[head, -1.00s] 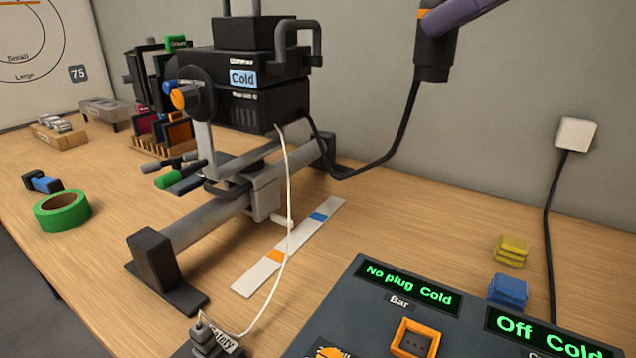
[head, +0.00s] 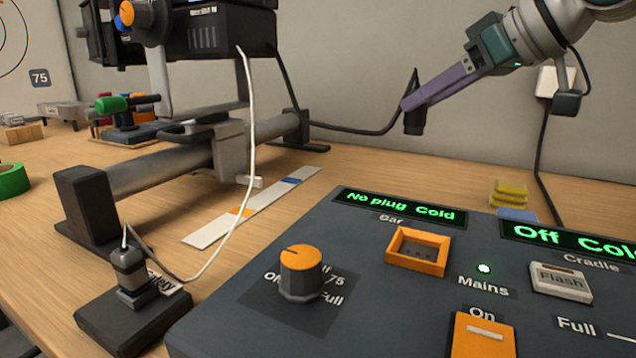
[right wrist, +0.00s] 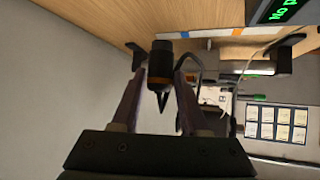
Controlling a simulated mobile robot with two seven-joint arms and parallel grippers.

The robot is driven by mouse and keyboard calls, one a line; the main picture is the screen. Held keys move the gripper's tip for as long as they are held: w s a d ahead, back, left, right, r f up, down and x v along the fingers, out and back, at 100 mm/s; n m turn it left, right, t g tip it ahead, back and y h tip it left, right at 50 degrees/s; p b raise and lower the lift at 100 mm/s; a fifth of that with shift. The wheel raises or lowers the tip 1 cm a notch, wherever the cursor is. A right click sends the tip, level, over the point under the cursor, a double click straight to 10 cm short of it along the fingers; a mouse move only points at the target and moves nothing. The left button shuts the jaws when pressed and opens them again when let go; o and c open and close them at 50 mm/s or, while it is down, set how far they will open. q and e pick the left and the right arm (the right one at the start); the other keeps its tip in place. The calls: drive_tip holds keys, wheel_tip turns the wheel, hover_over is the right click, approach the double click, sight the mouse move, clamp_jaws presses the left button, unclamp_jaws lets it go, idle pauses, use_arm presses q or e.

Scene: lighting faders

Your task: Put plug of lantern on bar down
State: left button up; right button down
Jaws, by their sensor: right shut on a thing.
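The plug (head: 413,122) is a dark cylinder with a black cable running to the lantern. My right gripper (head: 406,105), with purple fingers, is shut on it. The plug hangs in front of the back wall, to the right of the lantern; its height above the table is hard to tell. In the right wrist view the plug (right wrist: 160,60), with an orange band, sits between the fingertips (right wrist: 160,80). The black lantern (head: 215,32) is mounted over the grey bar (head: 150,176), its top cut off. My left gripper is out of view.
A dark console (head: 380,300) with an orange-framed Bar socket (head: 417,250), reading "No plug Cold", fills the front right. Yellow (head: 509,193) and blue (head: 517,214) blocks lie behind it.

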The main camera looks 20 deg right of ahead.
wheel_tip(320, 180, down, 11)
drive_tip(key=shift+r+b, duration=0.1)
drive_tip(key=shift+b, duration=0.95)
drive_tip(key=shift+f, duration=0.2)
drive_tip(key=shift+f, duration=0.35)
drive_tip(key=shift+c, duration=2.1)
unclamp_jaws()
